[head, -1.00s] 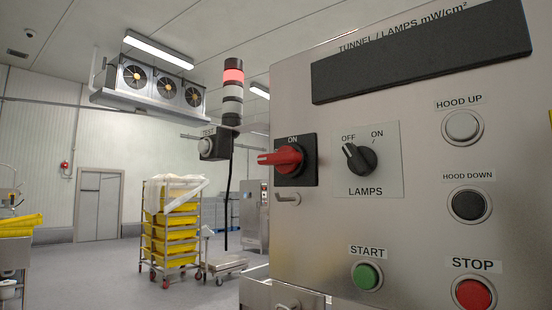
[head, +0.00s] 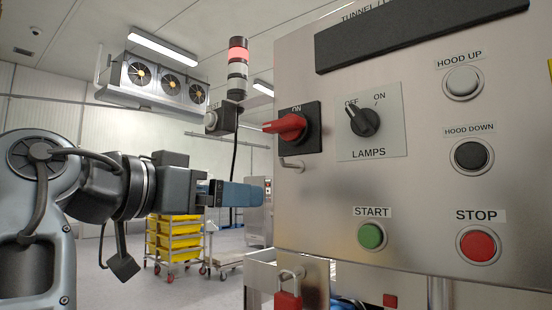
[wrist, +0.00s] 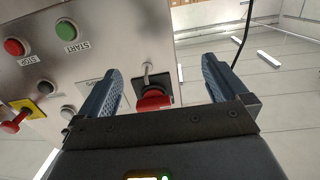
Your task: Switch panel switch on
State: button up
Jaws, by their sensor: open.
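The grey control panel (head: 400,210) fills the right of the head view. Its red rotary switch (head: 289,126) sits on a black plate marked ON at the top; the red handle points left. The black LAMPS selector (head: 363,122) points up-left toward OFF. My gripper (head: 262,192) is open and empty, at the panel's left edge, below the red switch. In the wrist view the panel appears upside down, and the red switch (wrist: 153,98) shows between the two blue fingers of my gripper (wrist: 165,85), apart from both. The LAMPS selector is hidden there.
The panel also carries a green START button (head: 372,236), a red STOP button (head: 478,246) and hood buttons. A metal hasp with a red padlock (head: 288,300) hangs below. A signal tower (head: 237,70) stands behind. Yellow crates (head: 175,240) stand on a rack at the back.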

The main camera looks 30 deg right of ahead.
jog(key=h+b, duration=0.1)
jog(key=b, duration=0.2)
send_near(277, 120)
jog(key=d, duration=0.2)
jog(key=x, duration=0.7)
jog(key=shift+w+d, duration=0.25)
jog(key=shift+w, duration=0.25)
jog(key=shift+c, duration=0.2)
jog(key=c, duration=0.8)
